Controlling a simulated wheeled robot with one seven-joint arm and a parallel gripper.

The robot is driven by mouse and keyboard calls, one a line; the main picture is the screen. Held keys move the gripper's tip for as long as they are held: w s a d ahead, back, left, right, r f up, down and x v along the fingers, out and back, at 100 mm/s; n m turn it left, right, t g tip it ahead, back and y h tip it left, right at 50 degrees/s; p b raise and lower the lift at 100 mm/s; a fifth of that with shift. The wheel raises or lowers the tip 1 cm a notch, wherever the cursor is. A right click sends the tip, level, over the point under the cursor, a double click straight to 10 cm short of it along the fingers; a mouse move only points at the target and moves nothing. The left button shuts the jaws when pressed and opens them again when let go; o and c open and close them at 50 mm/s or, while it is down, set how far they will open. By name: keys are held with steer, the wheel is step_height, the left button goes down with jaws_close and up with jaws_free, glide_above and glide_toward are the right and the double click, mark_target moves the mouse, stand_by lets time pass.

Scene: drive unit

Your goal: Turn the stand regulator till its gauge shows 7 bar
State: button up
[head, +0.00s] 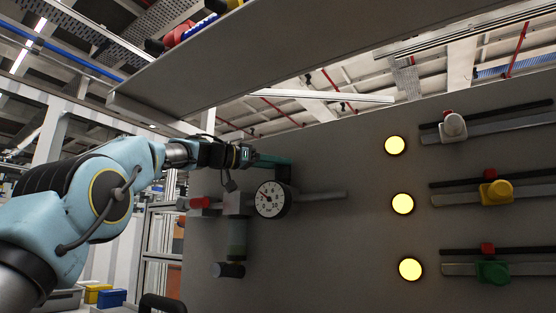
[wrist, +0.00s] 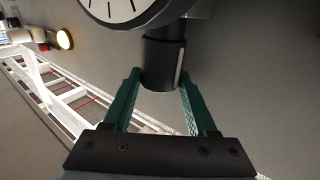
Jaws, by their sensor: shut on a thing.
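The stand regulator has a round white gauge (head: 270,199) on the grey panel. Its red and dark marks are too small for a sure reading. The gauge's lower dial edge also shows in the wrist view (wrist: 118,8), without its needle. The regulator's dark knob (head: 283,173) sits above the gauge. My gripper (head: 272,161) reaches it from the left, its green fingers at the knob. In the wrist view the knob (wrist: 162,62) is a black cylinder with a pale stripe, between the two fingers (wrist: 160,90). My gripper is shut on it.
A pipe with a red-ended fitting (head: 200,203) and a filter bowl (head: 237,240) adjoin the gauge. Three lit yellow lamps (head: 402,204) and levers with white, yellow (head: 495,192) and green (head: 492,271) handles are at right. A shelf (head: 300,45) overhangs the panel.

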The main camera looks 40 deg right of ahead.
steer(key=shift+g, duration=0.3)
steer(key=o, duration=1.4)
steer(key=shift+c, duration=0.2)
steer(key=shift+b, duration=0.3)
